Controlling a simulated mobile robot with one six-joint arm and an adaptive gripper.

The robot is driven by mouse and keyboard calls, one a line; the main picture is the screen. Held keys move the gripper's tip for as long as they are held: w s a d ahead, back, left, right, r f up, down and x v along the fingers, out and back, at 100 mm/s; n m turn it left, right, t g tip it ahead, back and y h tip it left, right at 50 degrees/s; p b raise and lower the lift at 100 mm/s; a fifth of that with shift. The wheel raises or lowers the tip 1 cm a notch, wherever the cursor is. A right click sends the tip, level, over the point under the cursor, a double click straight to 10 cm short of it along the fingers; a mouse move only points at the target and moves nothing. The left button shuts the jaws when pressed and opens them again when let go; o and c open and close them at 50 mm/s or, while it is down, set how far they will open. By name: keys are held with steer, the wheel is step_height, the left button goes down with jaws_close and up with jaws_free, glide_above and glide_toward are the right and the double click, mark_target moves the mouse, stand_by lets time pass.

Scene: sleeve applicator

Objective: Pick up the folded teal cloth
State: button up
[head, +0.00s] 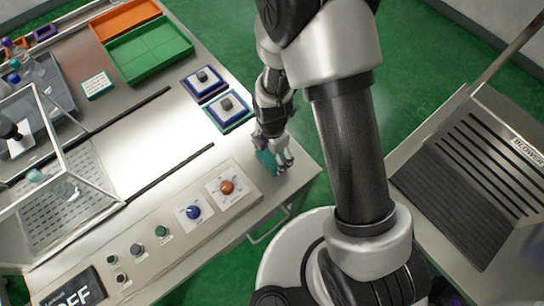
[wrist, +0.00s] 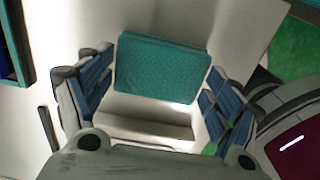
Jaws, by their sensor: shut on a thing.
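The folded teal cloth (wrist: 162,68) is a flat block between the two blue-padded fingers of my gripper (wrist: 158,95) in the wrist view. In the head view my gripper (head: 276,163) is at the right end of the steel worktop, with the teal cloth (head: 265,160) showing at its fingers. My gripper is shut on the cloth. Part of the cloth is hidden by the fingers in the head view. I cannot tell whether the cloth still touches the worktop.
The control panel with a blue knob (head: 193,212) and an orange knob (head: 227,187) lies just left of my gripper. Two blue-framed pads with dark knobs (head: 226,104) are behind it. Green (head: 150,50) and orange trays stand farther back. A slotted bench (head: 470,180) is at right.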

mark_target(272, 156)
step_height(272, 156, up, 20)
steer(key=p, duration=0.6)
